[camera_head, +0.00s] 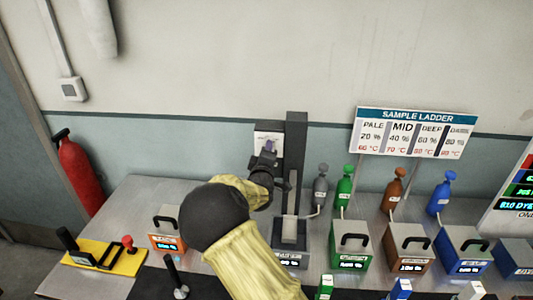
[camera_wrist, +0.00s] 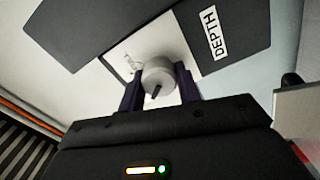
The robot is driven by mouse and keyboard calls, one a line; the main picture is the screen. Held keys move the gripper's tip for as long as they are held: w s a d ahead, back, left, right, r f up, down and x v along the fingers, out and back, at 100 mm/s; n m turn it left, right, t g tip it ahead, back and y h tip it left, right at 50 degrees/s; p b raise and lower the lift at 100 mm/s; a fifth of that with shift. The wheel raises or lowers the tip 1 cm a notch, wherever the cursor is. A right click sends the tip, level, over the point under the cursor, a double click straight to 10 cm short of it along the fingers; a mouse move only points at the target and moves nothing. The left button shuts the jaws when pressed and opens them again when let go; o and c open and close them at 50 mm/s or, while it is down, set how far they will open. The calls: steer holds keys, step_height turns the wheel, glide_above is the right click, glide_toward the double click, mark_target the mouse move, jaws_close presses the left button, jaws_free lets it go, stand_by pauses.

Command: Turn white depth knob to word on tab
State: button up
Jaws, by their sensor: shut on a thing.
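The white depth knob (camera_wrist: 157,78) shows in the wrist view, a round white knob with a dark pointer mark on its face. It sits on a white dial plate (camera_wrist: 133,57) beside a label reading DEPTH (camera_wrist: 209,35). My gripper (camera_wrist: 160,88) has its two dark fingers on either side of the knob, shut on it. In the head view my gripper (camera_head: 267,158) is at the white plate (camera_head: 262,133) on the dark upright post (camera_head: 296,150); the knob is hidden there. Printing on the dial plate is partly covered and too small to read. I cannot make out the word on a tab.
A SAMPLE LADDER sign (camera_head: 414,133) stands behind the bench. Green (camera_head: 350,247), brown (camera_head: 408,248) and blue (camera_head: 463,251) modules with handles stand to the right, bottles behind them. An orange module (camera_head: 166,235) and a yellow base (camera_head: 104,257) stand left.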

steer(key=shift+f+n, duration=0.1)
steer(key=shift+n, duration=0.2)
steer(key=o, duration=1)
steer(key=shift+a, duration=0.1)
steer(key=shift+c, duration=0.2)
steer(key=s+b, duration=0.4)
steer(key=s, duration=1.3)
steer(key=shift+s+a, duration=0.25)
steer(key=shift+a, duration=0.05)
